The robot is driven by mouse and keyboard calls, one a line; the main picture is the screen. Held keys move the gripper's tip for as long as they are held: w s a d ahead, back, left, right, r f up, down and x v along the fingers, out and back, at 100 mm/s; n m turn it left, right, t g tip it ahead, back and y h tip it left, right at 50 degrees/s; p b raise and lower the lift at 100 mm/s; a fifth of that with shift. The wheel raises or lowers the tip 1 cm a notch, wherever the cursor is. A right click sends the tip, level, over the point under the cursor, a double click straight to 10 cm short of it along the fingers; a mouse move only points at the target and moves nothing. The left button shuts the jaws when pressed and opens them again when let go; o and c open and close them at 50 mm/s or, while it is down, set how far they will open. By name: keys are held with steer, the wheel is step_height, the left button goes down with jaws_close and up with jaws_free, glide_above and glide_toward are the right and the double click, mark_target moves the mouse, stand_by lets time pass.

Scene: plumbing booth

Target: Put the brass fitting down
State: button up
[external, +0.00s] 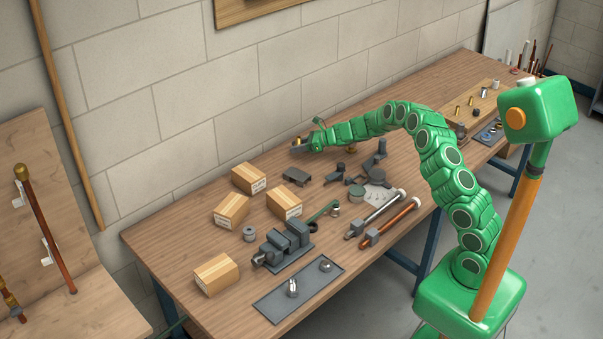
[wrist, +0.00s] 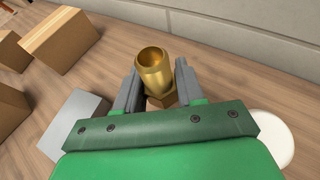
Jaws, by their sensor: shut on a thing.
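The brass fitting (wrist: 153,68) is a short gold-coloured tube with an open top and a wider hex base. In the wrist view it sits between the two grey fingers of my gripper (wrist: 158,88), which is shut on it. In the external view my gripper (external: 303,146) is over the back of the wooden workbench (external: 150,240), near the wall.
Cardboard boxes (external: 248,178) stand left of my gripper. A dark grey block (external: 296,176) lies close in front of it. A vise (external: 285,245), a grey tray (external: 298,292) and pipe wrenches (external: 390,222) are nearer the front. Bare wood shows along the wall.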

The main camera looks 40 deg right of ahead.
mark_target(297, 158)
steer(key=shift+w+f, duration=0.3)
steer(key=shift+f, duration=1.6)
steer(key=shift+f, duration=0.4)
